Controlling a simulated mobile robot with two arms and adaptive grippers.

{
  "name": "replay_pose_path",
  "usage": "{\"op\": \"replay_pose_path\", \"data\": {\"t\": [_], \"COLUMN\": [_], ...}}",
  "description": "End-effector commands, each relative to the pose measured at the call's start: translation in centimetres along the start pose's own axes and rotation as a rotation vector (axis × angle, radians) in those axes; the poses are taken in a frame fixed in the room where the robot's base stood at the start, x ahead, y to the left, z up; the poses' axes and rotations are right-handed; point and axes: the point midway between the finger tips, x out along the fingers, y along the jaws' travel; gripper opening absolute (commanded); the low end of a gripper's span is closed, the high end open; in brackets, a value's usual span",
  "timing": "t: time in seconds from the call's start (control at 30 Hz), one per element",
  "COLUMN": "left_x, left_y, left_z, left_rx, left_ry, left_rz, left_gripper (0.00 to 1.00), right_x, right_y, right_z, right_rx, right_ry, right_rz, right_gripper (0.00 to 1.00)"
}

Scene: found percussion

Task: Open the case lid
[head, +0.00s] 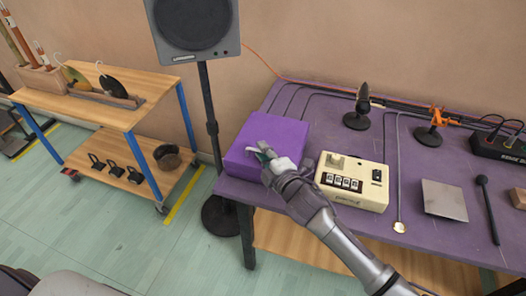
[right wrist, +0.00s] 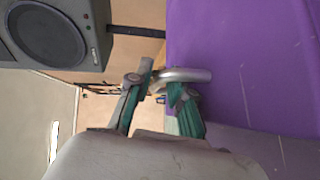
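A purple case (head: 255,137), shut, lies flat at the left end of the purple table. It fills the right of the right wrist view (right wrist: 245,60). A silver curved handle (right wrist: 190,74) stands out from its surface. The exact contact is partly hidden. My left gripper is not in view.
A cream box with switches (head: 352,182) stands just right of the case, close to my right arm. A speaker (head: 195,28) on a stand is behind left.

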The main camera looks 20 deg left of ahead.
Motion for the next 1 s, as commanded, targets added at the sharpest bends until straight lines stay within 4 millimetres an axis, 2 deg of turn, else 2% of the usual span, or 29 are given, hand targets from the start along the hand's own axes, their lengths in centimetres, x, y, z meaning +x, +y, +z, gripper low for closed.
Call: {"op": "replay_pose_path", "data": {"t": [0.33,0.47,0.87,1.0], "left_x": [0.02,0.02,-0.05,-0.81], "left_y": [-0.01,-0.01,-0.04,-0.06], "left_z": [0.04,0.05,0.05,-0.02], "left_rx": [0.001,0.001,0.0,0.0], "left_ry": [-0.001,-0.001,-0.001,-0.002], "left_rz": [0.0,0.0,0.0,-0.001], "left_gripper": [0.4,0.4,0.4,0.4], "right_x": [0.35,0.34,0.32,0.32], "right_y": [0.0,0.0,0.04,0.59], "right_z": [-0.03,-0.02,-0.03,-0.1], "right_rx": [0.001,0.001,0.001,0.009], "right_ry": [0.0,0.0,0.0,0.0], "right_rz": [0.0,0.0,-0.001,-0.01], "right_gripper": [0.21,0.0,0.0,0.0]}}
